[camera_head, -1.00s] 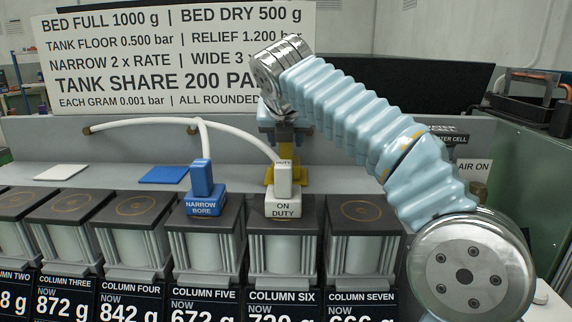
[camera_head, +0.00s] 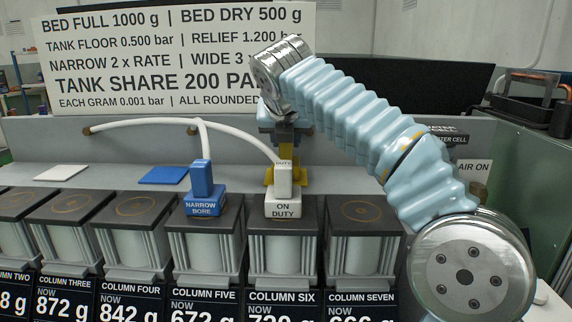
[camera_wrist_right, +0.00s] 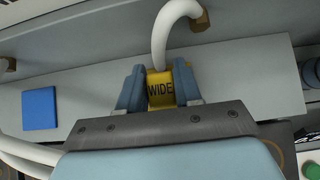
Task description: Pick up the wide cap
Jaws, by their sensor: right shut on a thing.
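The wide cap (camera_wrist_right: 160,76) is yellow with the word WIDE on it. In the right wrist view it sits between the two blue fingers of my right gripper (camera_wrist_right: 160,92), which is shut on it. In the head view my right gripper (camera_head: 285,136) reaches down behind column six. The yellow of the wide cap (camera_head: 285,151) shows there, partly hidden by the white ON DUTY cap (camera_head: 283,208). Whether the wide cap touches the grey shelf is hard to tell. My left gripper is not in view.
The blue NARROW BORE cap (camera_head: 204,205) sits on column five. A white hose (camera_wrist_right: 163,36) meets the wide cap. A blue pad (camera_head: 163,175) and a white pad (camera_head: 62,172) lie on the shelf (camera_head: 115,152). Column seven's top (camera_head: 365,212) is bare.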

